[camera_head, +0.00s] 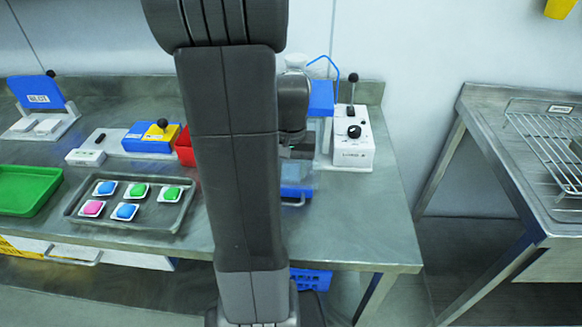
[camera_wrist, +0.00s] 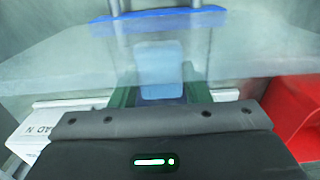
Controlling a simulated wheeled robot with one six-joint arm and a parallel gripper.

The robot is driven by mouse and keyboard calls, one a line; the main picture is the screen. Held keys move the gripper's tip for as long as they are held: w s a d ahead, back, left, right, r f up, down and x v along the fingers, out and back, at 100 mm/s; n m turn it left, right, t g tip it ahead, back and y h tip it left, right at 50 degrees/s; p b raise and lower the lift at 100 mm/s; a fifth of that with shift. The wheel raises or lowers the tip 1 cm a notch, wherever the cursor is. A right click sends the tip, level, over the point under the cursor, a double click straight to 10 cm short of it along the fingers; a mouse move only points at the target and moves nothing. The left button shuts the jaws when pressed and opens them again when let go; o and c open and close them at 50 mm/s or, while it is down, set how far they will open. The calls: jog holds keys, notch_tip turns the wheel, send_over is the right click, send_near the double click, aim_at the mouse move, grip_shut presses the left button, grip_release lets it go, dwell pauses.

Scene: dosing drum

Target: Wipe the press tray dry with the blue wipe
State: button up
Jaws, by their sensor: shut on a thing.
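My gripper (camera_wrist: 161,98) is seen in the wrist view with its green fingers on either side of a pale blue piece, which looks like the blue wipe (camera_wrist: 160,74). It is shut on it. In the head view my arm covers most of the gripper, which is over the press area. A clear panel (camera_wrist: 245,50) with a blue bar (camera_wrist: 160,19) spans the wrist view. The press tray cannot be made out clearly, nor whether the wipe touches it.
A grey tray (camera_head: 152,216) holds several coloured pieces on white squares. A green tray (camera_head: 28,190) is at the left, and a red bin (camera_wrist: 302,112) is close to my gripper. A blue and yellow device (camera_head: 150,138) stands behind. The bench's right front is clear.

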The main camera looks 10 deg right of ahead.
jog(key=shift+s+d, duration=0.25)
jog(key=shift+d, duration=0.6)
jog(key=shift+w+a, duration=0.25)
jog(key=shift+a, duration=0.65)
jog(key=shift+w+a, duration=0.25)
jog(key=shift+a, duration=0.65)
jog(key=shift+s+d+r+p, duration=0.1)
jog(key=shift+s+d+p, duration=0.15)
jog(key=shift+d, duration=0.65)
jog(key=shift+s+d+p, duration=0.2)
jog(key=shift+s+d, duration=0.05)
jog(key=shift+d, duration=0.6)
jog(key=shift+w+a, duration=0.3)
jog(key=shift+a, duration=0.6)
jog(key=shift+w+a, duration=0.25)
jog(key=shift+a, duration=0.65)
jog(key=shift+s+d, duration=0.3)
jog(key=shift+d, duration=0.6)
jog(key=shift+s+d, duration=0.25)
jog(key=shift+d, duration=0.65)
